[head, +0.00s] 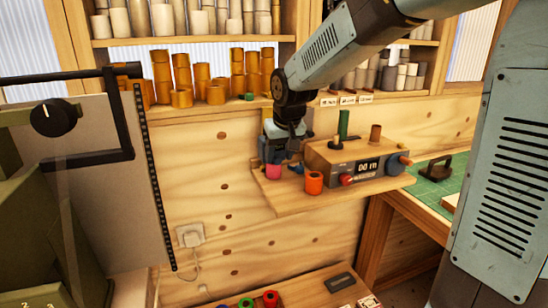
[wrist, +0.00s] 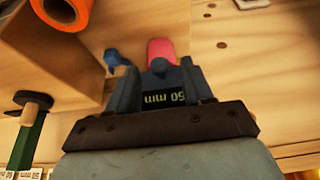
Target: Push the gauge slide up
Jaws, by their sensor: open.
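My gripper (head: 283,155) points down at the left end of the small wooden shelf. In the wrist view, the open fingers (wrist: 160,82) stand on either side of a dark block (wrist: 160,98) marked "50 mm", which may be part of the gauge. I cannot tell whether they touch it. I cannot pick out the gauge slide for certain.
A wooden box with a display (head: 358,159) stands right of the gripper, with a green upright (head: 343,123) on top. An orange roll (head: 314,183) stands in front of it. Shelves of rolls are behind. A green mat (head: 431,183) lies at the right.

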